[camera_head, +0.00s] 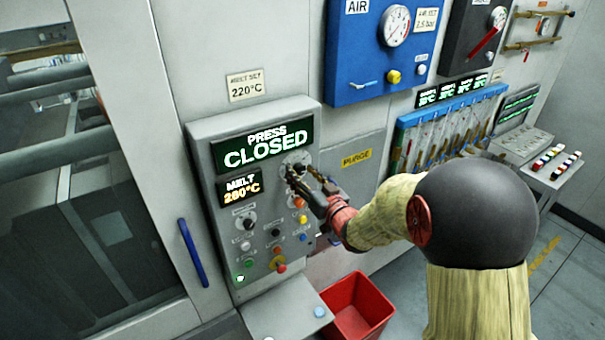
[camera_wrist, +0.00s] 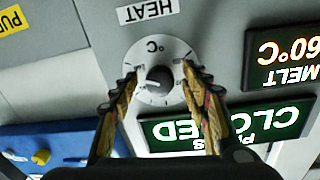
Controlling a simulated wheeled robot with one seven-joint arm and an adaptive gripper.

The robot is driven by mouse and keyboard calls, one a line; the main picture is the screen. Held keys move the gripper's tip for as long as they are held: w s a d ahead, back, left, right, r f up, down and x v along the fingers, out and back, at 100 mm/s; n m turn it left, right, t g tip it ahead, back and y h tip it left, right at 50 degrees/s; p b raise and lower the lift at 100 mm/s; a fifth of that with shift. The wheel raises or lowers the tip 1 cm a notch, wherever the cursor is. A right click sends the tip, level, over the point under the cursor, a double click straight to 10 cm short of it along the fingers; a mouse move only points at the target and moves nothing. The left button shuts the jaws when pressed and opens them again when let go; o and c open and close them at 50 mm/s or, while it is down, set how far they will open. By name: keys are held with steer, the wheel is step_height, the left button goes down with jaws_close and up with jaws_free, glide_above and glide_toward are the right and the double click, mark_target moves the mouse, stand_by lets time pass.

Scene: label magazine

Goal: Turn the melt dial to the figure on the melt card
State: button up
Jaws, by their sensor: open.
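The melt dial (camera_wrist: 158,78) is a round white plate marked °C with a dark knob in its middle, under the HEAT label (camera_wrist: 147,11) in the wrist view. In the head view the dial (camera_head: 295,158) is partly hidden by my gripper (camera_head: 306,178). In the wrist view my gripper (camera_wrist: 160,74) is open, one finger each side of the knob; contact cannot be told. The melt card (camera_head: 246,86) reads 220°C. The orange melt display (camera_head: 241,189) seems to read 260°C; its first digit is cut off in the wrist view.
The press display (camera_head: 262,146) reads CLOSED. A blue air panel (camera_head: 360,60) is above right. A red bin (camera_head: 357,308) stands below. A blue door handle (camera_head: 193,252) is left.

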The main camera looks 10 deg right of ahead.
steer(key=shift+c, duration=0.4)
steer(key=c, duration=1.1)
steer(key=shift+o, duration=0.2)
steer(key=shift+b, duration=0.45)
steer(key=n+b, duration=0.1)
steer(key=b, duration=0.2)
steer(key=shift+f+n, duration=0.25)
steer(key=shift+n, duration=0.15)
steer(key=n+b, duration=0.2)
steer(key=b, duration=0.3)
steer(key=shift+f+n, duration=0.1)
steer(key=shift+n, duration=0.2)
steer(key=n+b, duration=0.5)
steer(key=b, duration=0.4)
steer(key=shift+d+n+y, duration=0.1)
steer(key=shift+n+y, duration=0.2)
steer(key=n+b, duration=0.6)
steer(key=b, duration=0.2)
steer(key=shift+d+n+t, duration=0.1)
steer(key=shift+n+t, duration=0.2)
steer(key=shift+n, duration=0.1)
steer(key=n+b, duration=0.1)
steer(key=n, duration=0.1)
steer(key=n+b, duration=0.4)
steer(key=shift+r+y, duration=0.3)
steer(key=shift+y, duration=0.1)
